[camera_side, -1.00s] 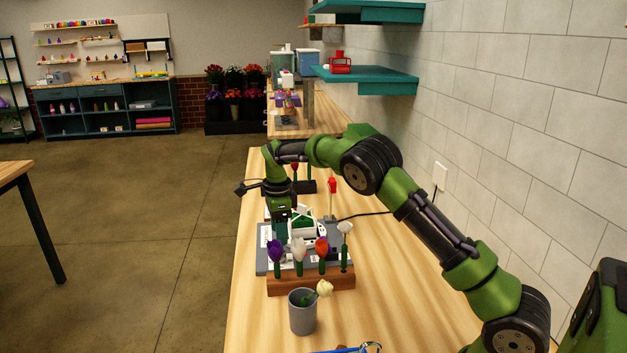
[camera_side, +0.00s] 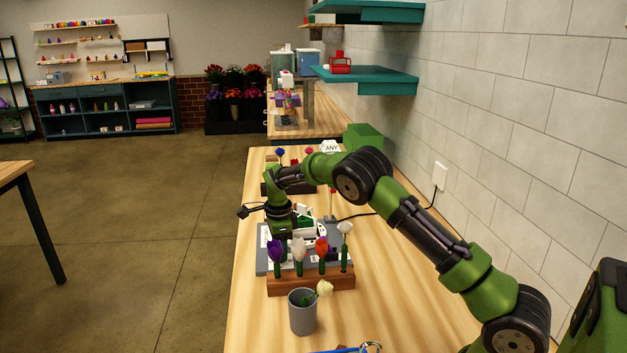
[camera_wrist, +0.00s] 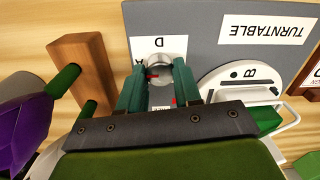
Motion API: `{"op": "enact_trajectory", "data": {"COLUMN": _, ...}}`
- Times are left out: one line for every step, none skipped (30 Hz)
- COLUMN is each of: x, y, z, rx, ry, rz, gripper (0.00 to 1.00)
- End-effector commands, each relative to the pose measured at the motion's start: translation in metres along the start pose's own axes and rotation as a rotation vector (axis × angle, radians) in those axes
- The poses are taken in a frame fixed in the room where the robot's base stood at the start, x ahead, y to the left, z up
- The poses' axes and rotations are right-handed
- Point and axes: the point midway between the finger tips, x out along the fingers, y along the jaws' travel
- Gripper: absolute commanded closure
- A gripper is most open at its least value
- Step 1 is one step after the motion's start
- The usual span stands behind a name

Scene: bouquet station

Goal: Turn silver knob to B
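The silver knob (camera_wrist: 168,73) is in the upper middle of the wrist view, on a grey panel (camera_wrist: 198,22). A red mark shows at its left side. A label D (camera_wrist: 158,43) is beside it, and a partly covered label, seemingly A, is to its left. My gripper (camera_wrist: 158,70) is open, with one green finger at each side of the knob; I cannot tell whether they touch it. In the side view my gripper (camera_side: 283,232) is low over the panel, behind the flowers, and the knob is hidden.
A TURNTABLE label (camera_wrist: 267,29) and a round white disc marked B (camera_wrist: 230,82) are right of the knob. A wooden flower holder (camera_side: 310,284) with several flowers stands in front of the panel. A grey cup (camera_side: 302,316) with a pale flower is nearer the camera.

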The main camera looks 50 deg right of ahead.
Motion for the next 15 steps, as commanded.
{"op": "enact_trajectory", "data": {"x": -0.0002, "y": 0.0, "z": 0.0, "rx": 0.0, "ry": 0.0, "rz": 0.0, "gripper": 0.86}}
{"op": "enact_trajectory", "data": {"x": -0.0003, "y": 0.0, "z": 0.0, "rx": 0.0, "ry": 0.0, "rz": 0.0, "gripper": 0.9}}
{"op": "enact_trajectory", "data": {"x": -0.0003, "y": 0.0, "z": 0.0, "rx": 0.0, "ry": 0.0, "rz": 0.0, "gripper": 0.96}}
{"op": "enact_trajectory", "data": {"x": -0.0003, "y": 0.0, "z": 0.0, "rx": 0.0, "ry": 0.0, "rz": 0.0, "gripper": 0.97}}
{"op": "enact_trajectory", "data": {"x": -0.0003, "y": 0.0, "z": 0.0, "rx": 0.0, "ry": 0.0, "rz": 0.0, "gripper": 0.97}}
{"op": "enact_trajectory", "data": {"x": -0.0004, "y": 0.0, "z": 0.0, "rx": -0.001, "ry": 0.0, "rz": 0.0, "gripper": 0.97}}
{"op": "enact_trajectory", "data": {"x": -0.0004, "y": 0.0, "z": 0.0, "rx": -0.003, "ry": 0.0, "rz": 0.0, "gripper": 0.97}}
{"op": "enact_trajectory", "data": {"x": -0.0004, "y": 0.0, "z": 0.0, "rx": -0.006, "ry": 0.0, "rz": 0.0, "gripper": 0.97}}
{"op": "enact_trajectory", "data": {"x": -0.0005, "y": 0.0, "z": -0.0001, "rx": -0.011, "ry": 0.0, "rz": 0.0, "gripper": 0.97}}
{"op": "enact_trajectory", "data": {"x": -0.0005, "y": 0.0, "z": -0.0001, "rx": -0.016, "ry": 0.0, "rz": 0.0, "gripper": 0.97}}
{"op": "enact_trajectory", "data": {"x": -0.0005, "y": 0.0, "z": -0.0001, "rx": -0.023, "ry": -0.001, "rz": 0.0, "gripper": 0.97}}
{"op": "enact_trajectory", "data": {"x": -0.0005, "y": 0.0, "z": -0.0002, "rx": -0.036, "ry": -0.001, "rz": 0.0, "gripper": 0.97}}
{"op": "enact_trajectory", "data": {"x": -0.0005, "y": 0.0, "z": -0.0003, "rx": -0.045, "ry": -0.001, "rz": 0.0, "gripper": 0.97}}
{"op": "enact_trajectory", "data": {"x": -0.0005, "y": 0.0, "z": -0.0004, "rx": -0.058, "ry": -0.001, "rz": 0.0, "gripper": 0.97}}
{"op": "enact_trajectory", "data": {"x": -0.0005, "y": -0.0001, "z": -0.0006, "rx": -0.077, "ry": -0.002, "rz": 0.0, "gripper": 0.97}}
